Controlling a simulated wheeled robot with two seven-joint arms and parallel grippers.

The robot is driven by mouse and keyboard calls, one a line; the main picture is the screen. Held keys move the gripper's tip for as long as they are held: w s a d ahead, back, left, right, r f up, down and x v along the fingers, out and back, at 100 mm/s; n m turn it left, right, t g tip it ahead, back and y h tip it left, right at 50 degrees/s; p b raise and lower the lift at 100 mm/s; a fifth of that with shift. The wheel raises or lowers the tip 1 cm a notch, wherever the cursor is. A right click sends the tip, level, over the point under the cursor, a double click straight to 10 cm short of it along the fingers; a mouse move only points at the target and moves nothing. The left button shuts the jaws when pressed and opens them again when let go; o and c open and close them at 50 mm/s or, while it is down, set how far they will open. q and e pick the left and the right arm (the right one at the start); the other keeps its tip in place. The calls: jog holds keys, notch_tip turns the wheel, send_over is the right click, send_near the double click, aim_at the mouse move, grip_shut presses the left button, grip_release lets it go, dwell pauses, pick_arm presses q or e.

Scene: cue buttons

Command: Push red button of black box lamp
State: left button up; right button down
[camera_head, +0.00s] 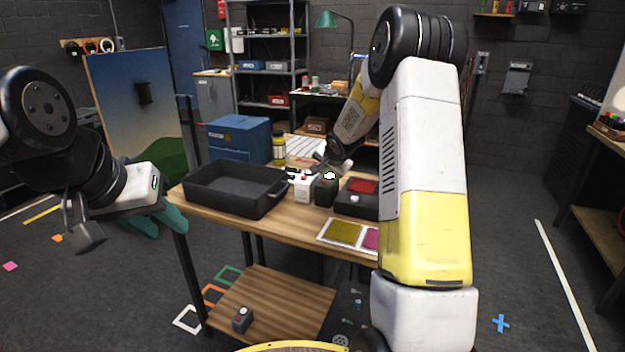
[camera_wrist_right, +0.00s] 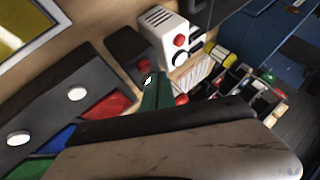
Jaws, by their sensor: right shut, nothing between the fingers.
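A small black box (camera_head: 326,190) stands on the workbench beside a white box (camera_head: 302,188) with a red button. A bright white dome shows at its top. In the right wrist view the black box (camera_wrist_right: 127,46) is partly hidden behind a green finger, and a red spot (camera_wrist_right: 182,99) shows beside that finger. My right gripper (camera_head: 333,167) is shut and empty, just above the black box; contact is unclear. My left gripper (camera_head: 158,218) hangs left of the bench, its teal fingers partly hidden.
A black tray (camera_head: 228,205) fills the bench's left. A dark panel (camera_head: 352,208) with coloured squares and white domes lies right of the black box. A blue crate (camera_head: 238,140) stands behind. Another small dark box (camera_head: 242,320) sits on the lower shelf.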

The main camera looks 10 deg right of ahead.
aim_at(325, 183)
dwell(0.4)
jog(key=shift+f, duration=0.45)
jog(key=shift+f, duration=0.35)
dwell(0.5)
jog(key=shift+r, duration=0.8)
notch_tip(325, 183, up, 6)
dwell(0.5)
